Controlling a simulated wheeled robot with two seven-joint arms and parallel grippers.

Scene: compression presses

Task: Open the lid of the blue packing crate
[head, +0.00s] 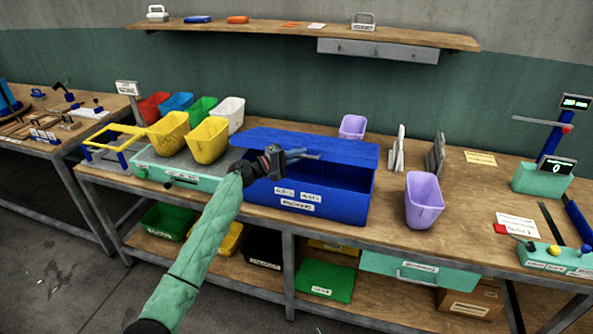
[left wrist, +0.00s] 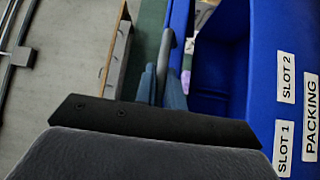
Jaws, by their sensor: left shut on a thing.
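The blue packing crate (head: 345,204) stands on the workbench with white labels on its front. Its blue lid (head: 335,148) is raised from the front edge and tilted, leaving a dark gap into the crate. The crate's open inside also shows at the right of the left wrist view, with its labelled wall (left wrist: 264,85); the lid (left wrist: 179,25) is a narrow blue strip there. My left gripper (head: 303,155) is in front of the lid, shut on a thin grey bar at the lid, probably its handle (left wrist: 165,48). My right gripper is out of view.
Yellow bins (head: 207,141) stand left of the crate. A purple bin (head: 424,200) stands to its right, and another purple bin (head: 352,126) behind it. Grey upright plates (head: 436,157) stand right of the crate. A shelf (head: 300,33) hangs above.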

